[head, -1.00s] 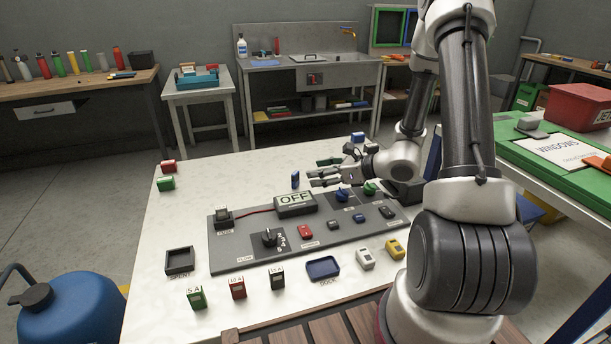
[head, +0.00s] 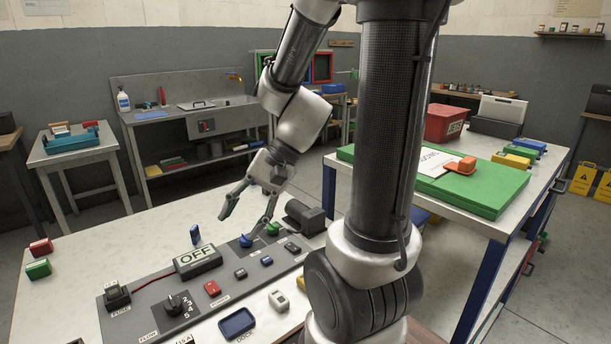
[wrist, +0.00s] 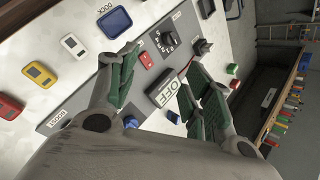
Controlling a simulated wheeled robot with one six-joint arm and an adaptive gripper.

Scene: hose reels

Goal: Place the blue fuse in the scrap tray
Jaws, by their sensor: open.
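A small blue upright block (head: 195,235), which looks like the blue fuse, stands on the white table behind the OFF sign box (head: 198,261). It also shows, partly hidden, beside my right finger in the wrist view (wrist: 173,117). My gripper (head: 240,222) is open and empty, its fingers slanting down over the back of the grey panel, right of the block and close to the blue knob (head: 246,240). The wrist view shows the spread fingers (wrist: 162,68) with the panel below them. I see no tray marked as scrap; a blue dish labelled DOCK (head: 237,322) lies at the front.
The panel carries a fuse holder (head: 116,295), a dial (head: 178,304) and several coloured switches. Red (head: 41,246) and green (head: 38,268) blocks stand at the table's left. The table's left part is mostly clear.

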